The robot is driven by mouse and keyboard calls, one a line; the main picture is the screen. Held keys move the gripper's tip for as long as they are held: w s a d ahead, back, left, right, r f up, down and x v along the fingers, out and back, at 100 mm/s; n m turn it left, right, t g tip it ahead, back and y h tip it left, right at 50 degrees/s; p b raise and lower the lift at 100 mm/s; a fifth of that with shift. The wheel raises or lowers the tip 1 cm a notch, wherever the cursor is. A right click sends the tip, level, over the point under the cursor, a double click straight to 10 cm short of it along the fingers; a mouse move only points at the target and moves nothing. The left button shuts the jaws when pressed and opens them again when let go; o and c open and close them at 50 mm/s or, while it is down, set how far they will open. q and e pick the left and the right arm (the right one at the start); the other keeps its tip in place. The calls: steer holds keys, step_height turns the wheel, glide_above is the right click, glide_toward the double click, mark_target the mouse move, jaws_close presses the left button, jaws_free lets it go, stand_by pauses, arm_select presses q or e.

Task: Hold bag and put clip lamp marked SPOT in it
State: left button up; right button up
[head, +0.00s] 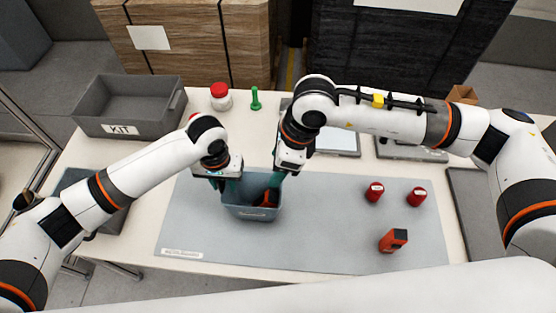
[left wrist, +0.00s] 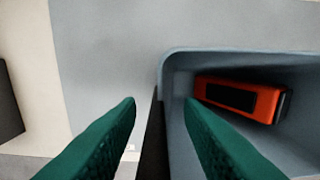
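The bag is an open blue-grey bin-like holder (head: 252,213) on the grey mat. An orange-red block with a black face (head: 268,198) lies inside it; it also shows in the left wrist view (left wrist: 240,97). A similar orange-red and black block (head: 393,240) stands on the mat at right. No SPOT marking is readable on either. My left gripper (head: 226,186) is at the bag's left wall, its green fingers apart on either side of the wall (left wrist: 165,85), with gaps visible. My right gripper (head: 279,178) is at the bag's right back rim; its fingertips are partly hidden.
Two red cylinders with white labels (head: 374,192) (head: 416,196) stand on the mat at right. A grey KIT crate (head: 128,104), a red-lidded jar (head: 221,97) and a green peg-like object (head: 255,98) are at the back. The mat's middle (head: 325,225) is clear.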

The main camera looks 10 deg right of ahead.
arm_select(q)
step_height(320, 180, up, 12)
steer(key=shift+f, duration=0.1)
step_height(320, 180, up, 7)
steer(key=p, duration=0.8)
steer(key=shift+p, duration=0.3)
